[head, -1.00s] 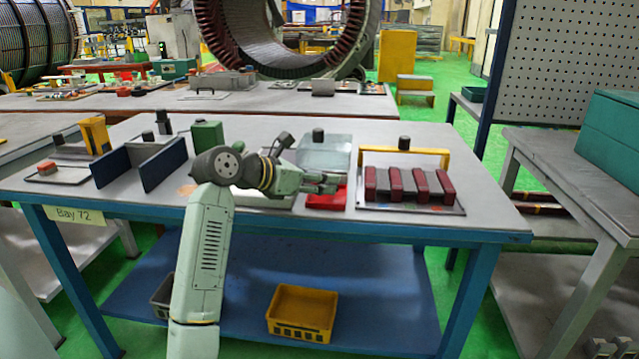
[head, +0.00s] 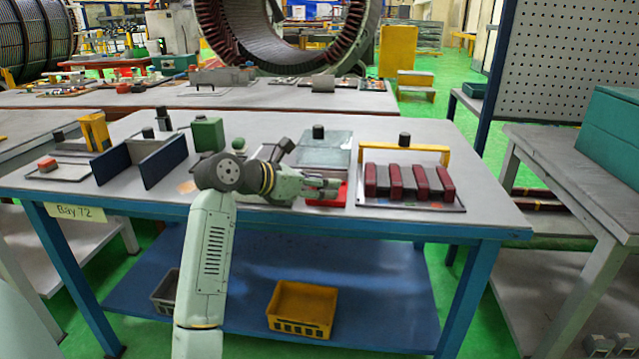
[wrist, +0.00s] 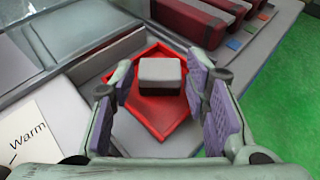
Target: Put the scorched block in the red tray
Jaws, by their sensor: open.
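The red tray (wrist: 150,112) lies under my gripper in the wrist view. It also shows in the head view (head: 341,196), partly covered by my gripper. A small grey block (wrist: 162,77) with a paler top sits in the tray, between my fingers. I cannot make out scorch marks on it. My gripper (wrist: 161,70) is open, with a finger on each side of the block and a visible gap to each. In the head view my gripper (head: 325,187) is low over the tray and hides the block.
A card reading "Warm" (wrist: 28,135) lies to the left in the wrist view. Blue upright plates (head: 163,165) stand farther left.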

